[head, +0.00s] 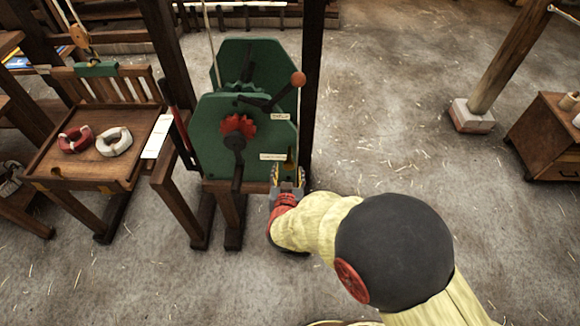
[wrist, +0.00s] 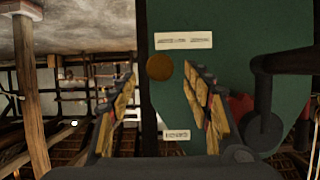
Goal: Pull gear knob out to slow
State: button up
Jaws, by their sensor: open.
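The gear knob (wrist: 159,67) is a round brass-coloured knob on the front of a green machine panel (head: 215,165), between two white labels in the wrist view. In the head view it is a small brownish shape (head: 289,158) low at the panel's right edge, partly hidden by my gripper (head: 287,174). My gripper is open and faces the panel. In the wrist view its two yellow-padded fingers (wrist: 161,85) stand either side of the knob, with gaps at both sides. I cannot tell how deep the knob sits between them.
A black crank (head: 238,160) with a red gear (head: 237,126) and a lever with an orange ball (head: 298,79) are on the machine. A dark post (head: 312,80) stands close at its right. A wooden table (head: 90,165) with rope coils is at left.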

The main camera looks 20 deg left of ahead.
aim_at(289, 166)
jog(key=shift+b+x, duration=0.65)
jog(key=shift+x, duration=1.95)
jog(key=c, duration=0.3)
grip_shut()
